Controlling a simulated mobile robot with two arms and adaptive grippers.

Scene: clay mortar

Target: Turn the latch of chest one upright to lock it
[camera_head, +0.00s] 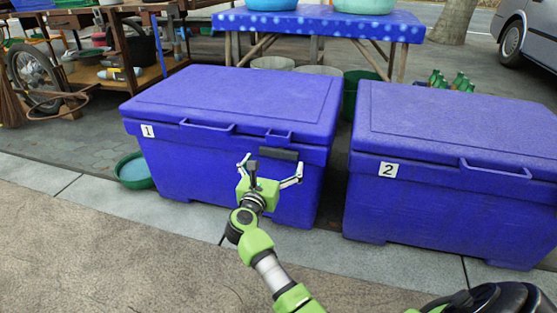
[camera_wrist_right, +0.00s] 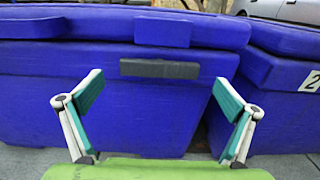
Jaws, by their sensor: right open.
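Chest one (camera_head: 225,110) is a blue chest with a closed lid and a white label "1" (camera_head: 148,131) on its front left. Its latch (camera_head: 279,154) is a dark bar lying horizontal on the front, below the lid rim. In the right wrist view the latch (camera_wrist_right: 159,69) is level and centred ahead, above and beyond the fingertips. My right gripper (camera_head: 271,168) is in front of the chest, just below the latch, with its fingers spread wide and empty. Its two fingers also show in the right wrist view (camera_wrist_right: 158,90). My left gripper is not in view.
A second blue chest (camera_head: 450,150) labelled "2" stands close on the right, with a narrow gap between them. A green basin (camera_head: 134,171) sits left of chest one. A table with a blue dotted cloth (camera_head: 320,23) stands behind. The pavement in front is clear.

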